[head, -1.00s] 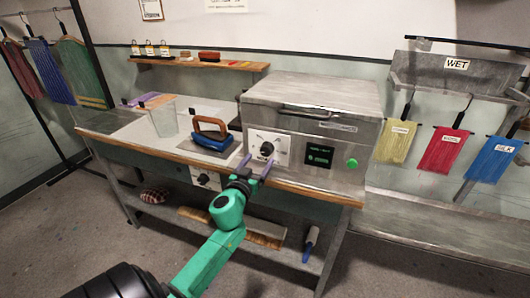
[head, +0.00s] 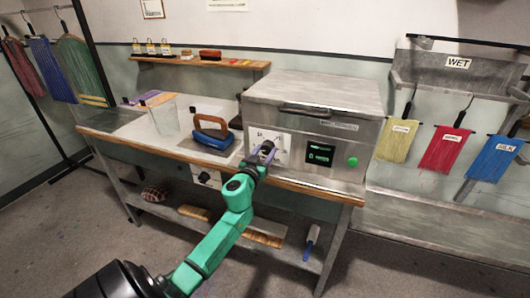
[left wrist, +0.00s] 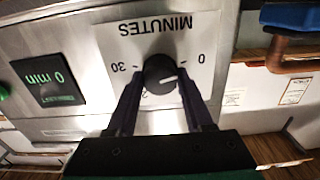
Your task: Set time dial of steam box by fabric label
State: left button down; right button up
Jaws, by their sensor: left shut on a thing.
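The steam box (head: 310,105) is a grey metal box on the bench. Its black time dial (left wrist: 160,74) sits on a white plate marked MINUTES, with 0 and 30 readable in the upside-down left wrist view. The dial's white mark points right there, near the 0 side. My left gripper (head: 266,152) is shut on the dial, one finger on each side. The display (left wrist: 45,82) reads 0 min. Fabrics hang under the WET sign: yellow (head: 397,140), red (head: 446,149) and blue (head: 493,157). The blue one's label reads SILK; the other labels are too small to read surely.
A green button (head: 352,162) is right of the display. An iron (head: 212,135) and a clear container (head: 165,118) stand on the bench (head: 130,140) left of the box. More fabrics hang at far left. Brushes lie on the lower shelf.

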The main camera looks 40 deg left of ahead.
pick_arm(q)
jog(key=shift+m, duration=0.3)
jog(key=m, duration=0.6)
jog(key=shift+f+b, duration=0.1)
jog(key=shift+b, duration=0.25)
jog(key=m, duration=0.3)
jog(key=shift+m, duration=2)
jog(key=shift+c, duration=1.4)
grip_release()
jog(key=shift+s, duration=0.1)
